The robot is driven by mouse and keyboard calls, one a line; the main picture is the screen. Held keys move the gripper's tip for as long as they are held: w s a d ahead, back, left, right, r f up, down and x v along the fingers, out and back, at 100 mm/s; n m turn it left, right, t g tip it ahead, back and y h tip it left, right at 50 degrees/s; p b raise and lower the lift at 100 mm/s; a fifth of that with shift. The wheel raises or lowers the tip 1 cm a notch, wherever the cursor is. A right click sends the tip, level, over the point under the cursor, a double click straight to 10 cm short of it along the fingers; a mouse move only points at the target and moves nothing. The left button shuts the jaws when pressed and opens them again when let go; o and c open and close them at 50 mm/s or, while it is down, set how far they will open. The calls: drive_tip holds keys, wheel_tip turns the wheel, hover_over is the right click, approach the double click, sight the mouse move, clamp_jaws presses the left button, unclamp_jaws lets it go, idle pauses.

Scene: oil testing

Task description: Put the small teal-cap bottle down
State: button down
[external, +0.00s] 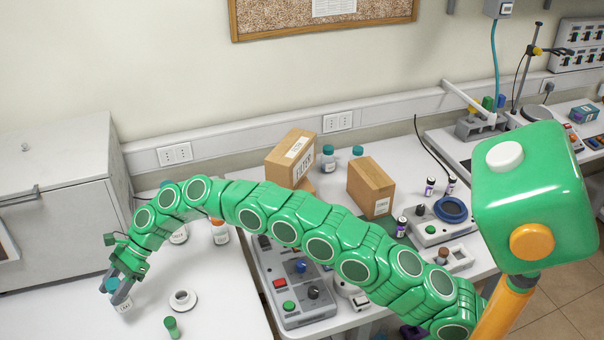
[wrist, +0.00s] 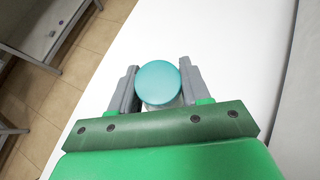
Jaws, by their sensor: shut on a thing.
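The small teal-cap bottle (external: 123,303) is between the fingers of my gripper (external: 118,288) at the left of the external view, over the white table. In the wrist view its round teal cap (wrist: 158,83) sits between the two grey fingers of my gripper (wrist: 158,90), which are shut on it. The bottle looks upright. Its base appears at or close to the table top (external: 215,305); I cannot tell whether it touches. The fingers and cap hide much of its body.
A white round dish (external: 183,301) and a green vial (external: 172,327) stand right of the bottle. An orange-cap bottle (external: 220,234) stands farther back. A grey cabinet (external: 55,210) is at the left. A control box (external: 295,285) lies right. The wrist view shows bare table around the bottle.

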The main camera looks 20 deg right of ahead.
sight(110, 293)
drive_tip(key=shift+w+a+f, duration=0.15)
drive_tip(key=shift+a+f, duration=0.15)
drive_tip(key=shift+f, duration=0.25)
drive_tip(key=shift+w+a+f, duration=0.25)
drive_tip(key=shift+a, duration=0.1)
drive_tip(key=shift+w+a+f, duration=0.2)
drive_tip(key=shift+a+f, duration=0.1)
drive_tip(key=shift+f, duration=1.8)
drive_tip(key=shift+f, duration=0.15)
drive_tip(key=c, duration=0.5)
unclamp_jaws()
